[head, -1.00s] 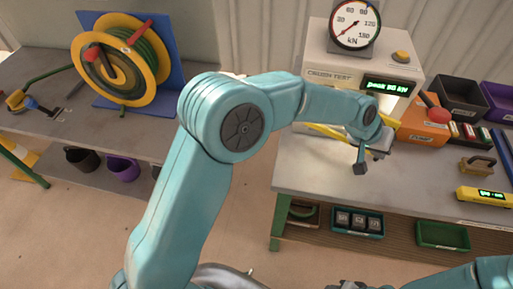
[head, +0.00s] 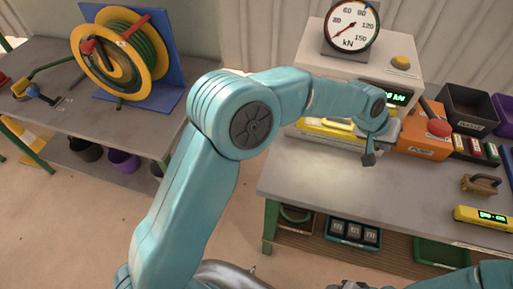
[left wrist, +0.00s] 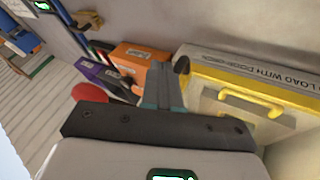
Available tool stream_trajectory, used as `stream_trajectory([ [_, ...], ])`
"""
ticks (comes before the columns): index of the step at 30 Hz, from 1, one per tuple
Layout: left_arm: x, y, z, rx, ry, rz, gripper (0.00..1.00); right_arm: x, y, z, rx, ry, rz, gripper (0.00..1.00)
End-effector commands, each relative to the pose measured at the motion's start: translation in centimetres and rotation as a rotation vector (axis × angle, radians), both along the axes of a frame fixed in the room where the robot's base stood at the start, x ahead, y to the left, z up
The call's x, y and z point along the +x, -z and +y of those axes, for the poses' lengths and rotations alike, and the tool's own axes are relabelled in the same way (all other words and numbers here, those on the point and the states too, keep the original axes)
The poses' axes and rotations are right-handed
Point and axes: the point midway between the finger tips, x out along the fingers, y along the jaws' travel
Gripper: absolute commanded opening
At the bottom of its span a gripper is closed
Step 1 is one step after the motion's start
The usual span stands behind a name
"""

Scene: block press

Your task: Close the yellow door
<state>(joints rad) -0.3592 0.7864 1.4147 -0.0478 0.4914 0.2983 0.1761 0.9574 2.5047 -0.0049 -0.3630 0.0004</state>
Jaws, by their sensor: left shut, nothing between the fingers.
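The yellow door (head: 325,127) is on the front of the white press, partly hidden behind my left arm in the head view. The left wrist view shows its yellow frame (left wrist: 245,82) and yellow bar handle (left wrist: 254,103), close to the right of my fingers. In the head view the door's yellow bars lie along the press front; I cannot tell whether it is fully flush. My left gripper (head: 370,148) is shut and empty, just in front of the door's right end; its fingers also show in the left wrist view (left wrist: 163,85). Contact is unclear.
The press carries a round kN gauge (head: 350,25) on top. The grey bench top (head: 330,180) in front of the press is clear.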

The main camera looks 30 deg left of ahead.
Motion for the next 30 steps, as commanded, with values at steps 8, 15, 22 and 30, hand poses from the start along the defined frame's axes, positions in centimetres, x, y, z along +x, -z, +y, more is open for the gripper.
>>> stream_trajectory([
  [8,-0.04,-0.07,0.30,-0.001,-0.001,-0.003,0.00,0.00,0.17,0.01,0.000,0.000,0.000,0.43],
  [15,-0.03,-0.19,0.35,-0.002,-0.003,-0.006,0.00,-0.01,0.16,0.01,0.000,0.000,0.000,0.43],
  [22,0.10,-0.27,0.35,-0.002,-0.004,-0.010,0.00,0.00,0.16,0.00,0.000,0.000,0.000,0.43],
  [30,-0.18,-0.24,0.63,-0.002,-0.004,-0.010,0.00,-0.01,0.46,0.01,0.000,0.000,0.000,0.43],
])
